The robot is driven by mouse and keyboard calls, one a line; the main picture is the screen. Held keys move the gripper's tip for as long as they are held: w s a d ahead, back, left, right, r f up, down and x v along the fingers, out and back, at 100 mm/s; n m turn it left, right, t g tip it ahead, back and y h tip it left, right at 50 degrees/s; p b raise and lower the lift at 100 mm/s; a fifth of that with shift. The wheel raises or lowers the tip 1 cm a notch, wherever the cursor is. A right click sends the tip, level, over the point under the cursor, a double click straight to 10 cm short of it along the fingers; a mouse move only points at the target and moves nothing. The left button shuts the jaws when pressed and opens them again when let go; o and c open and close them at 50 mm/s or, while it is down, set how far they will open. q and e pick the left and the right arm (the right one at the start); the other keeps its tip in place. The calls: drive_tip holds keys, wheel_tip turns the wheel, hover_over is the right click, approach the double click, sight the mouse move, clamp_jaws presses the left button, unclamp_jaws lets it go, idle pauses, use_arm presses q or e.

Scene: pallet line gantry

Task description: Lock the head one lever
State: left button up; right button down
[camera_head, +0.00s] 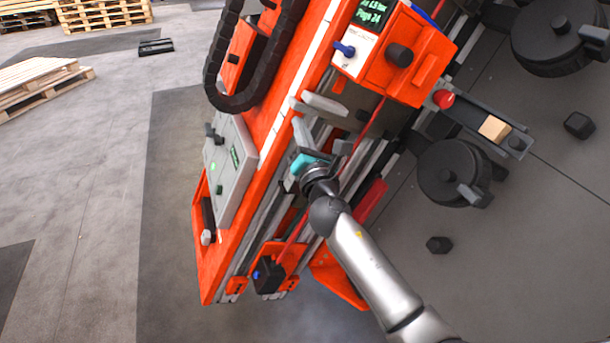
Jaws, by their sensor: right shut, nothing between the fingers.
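My right arm comes in from the lower right, and my right gripper (303,150) is at the orange gantry beam (285,75). It is shut with nothing between its fingers, beside grey metal parts of the rail. A pale grey bar (325,106) lies just above it; I cannot tell whether they touch. An orange head unit (408,62) with a green-lit screen (371,13) sits higher on the beam. It carries a small blue-tipped lever (345,49) and a black knob (399,57). I cannot tell which part is the head one lever. My left gripper is not in view.
A grey control box (230,170) and a black cable chain (212,80) are on the beam's left side. A red button (443,99) and black round clamps (452,172) are on the right. Wooden pallets (45,82) lie on the left floor, which is otherwise mostly clear.

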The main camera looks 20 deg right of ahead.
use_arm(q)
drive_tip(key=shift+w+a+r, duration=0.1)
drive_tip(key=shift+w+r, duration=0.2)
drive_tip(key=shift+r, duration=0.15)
use_arm(e)
drive_tip(key=v, duration=1)
drive_tip(key=shift+a+f, duration=0.15)
drive_tip(key=shift+f, duration=0.25)
